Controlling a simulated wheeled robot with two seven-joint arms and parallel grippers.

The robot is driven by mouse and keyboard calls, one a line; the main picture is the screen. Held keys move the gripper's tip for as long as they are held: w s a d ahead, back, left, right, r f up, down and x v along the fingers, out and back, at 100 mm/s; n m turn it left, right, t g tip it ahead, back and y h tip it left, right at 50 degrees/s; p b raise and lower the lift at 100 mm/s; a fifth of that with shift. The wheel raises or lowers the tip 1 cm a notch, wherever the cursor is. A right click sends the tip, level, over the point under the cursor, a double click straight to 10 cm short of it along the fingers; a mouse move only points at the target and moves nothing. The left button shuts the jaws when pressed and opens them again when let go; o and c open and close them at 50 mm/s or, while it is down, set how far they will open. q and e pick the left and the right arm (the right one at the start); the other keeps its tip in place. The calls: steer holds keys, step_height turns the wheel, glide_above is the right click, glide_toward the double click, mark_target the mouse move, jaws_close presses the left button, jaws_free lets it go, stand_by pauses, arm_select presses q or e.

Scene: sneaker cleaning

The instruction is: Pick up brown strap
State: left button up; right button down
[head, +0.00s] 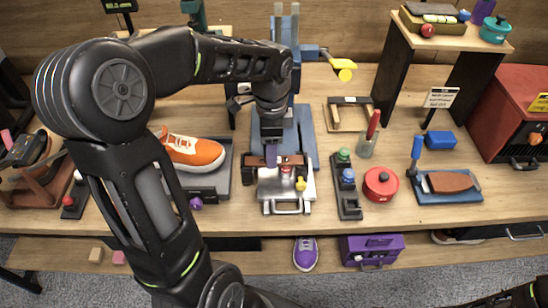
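A brown strap-like piece (294,160) lies across the top of a silver metal plate (268,189) at the middle of the workbench. My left gripper (271,158) points down at the left part of this brown piece. Its fingertips overlap the piece in the picture, and I cannot tell whether they touch it. The fingers are small and seen nearly edge-on, so their opening is unclear. Part of the brown piece is hidden behind them. Only a piece of my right arm shows at the bottom right corner; its gripper is out of view.
An orange sneaker (194,152) sits in a grey tray (222,183) left of the gripper. A dark bottle rack (350,208), a red pot (381,184) and a blue tray (430,197) with a brown pad (448,182) stand to the right. A wooden shelf (440,42) rises behind.

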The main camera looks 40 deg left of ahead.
arm_select(q)
step_height(320, 180, down, 2)
steer(key=shift+f, duration=0.1)
steer(key=shift+c, duration=0.5)
jaws_close()
stand_by(0.5)
